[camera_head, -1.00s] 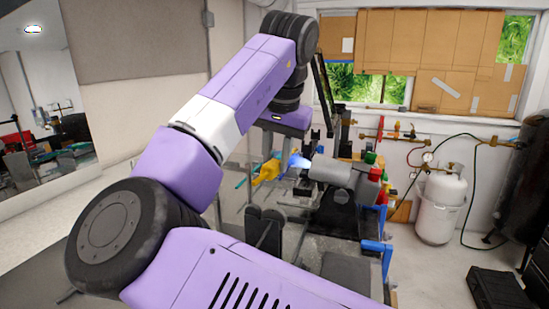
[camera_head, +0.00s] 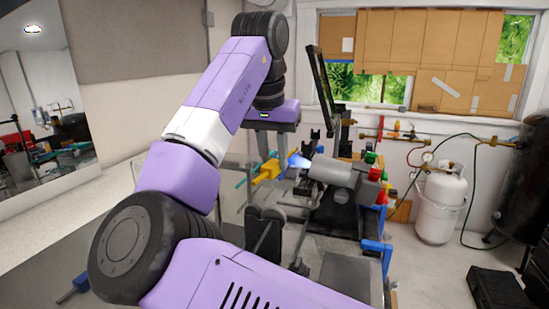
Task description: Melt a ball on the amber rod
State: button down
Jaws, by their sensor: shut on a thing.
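My gripper (camera_head: 263,146) hangs under my purple wrist, above the bench and left of the torch. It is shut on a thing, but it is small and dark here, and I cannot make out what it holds. I cannot pick out the amber rod. The grey torch (camera_head: 331,170) lies with its mouth to the left and a small blue-white flame (camera_head: 295,160) burning there. The flame is to the right of and a little below my gripper. I see no melted ball.
A yellow item (camera_head: 268,172) and thin teal rods (camera_head: 241,183) are left of the flame. A dark screen (camera_head: 320,88) stands behind the torch. Red and green knobs (camera_head: 375,172) are at its right. A white gas tank (camera_head: 440,203) stands by the wall.

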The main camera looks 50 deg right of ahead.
jog(key=shift+w+a+f, duration=0.1)
jog(key=shift+w+f, duration=0.05)
jog(key=shift+f, duration=0.65)
jog(key=shift+w+f, duration=0.15)
jog(key=shift+f, duration=0.65)
jog(key=t, duration=0.1)
jog(key=m+t+y, duration=0.1)
jog(key=shift+s+t, duration=0.35)
jog(key=shift+t, duration=0.05)
jog(key=n+g+h, duration=0.1)
jog(key=g, duration=0.1)
jog(key=w+g+h, duration=0.1)
jog(key=g, duration=0.2)
jog(key=shift+w+a+n+g, duration=0.1)
jog(key=shift+w+n+g, duration=0.05)
jog(key=shift+n+g, duration=0.2)
jog(key=shift+t, duration=0.55)
jog(key=shift+s+t+y, duration=0.3)
jog(key=shift+t+y, duration=0.2)
jog(key=shift+t, duration=0.4)
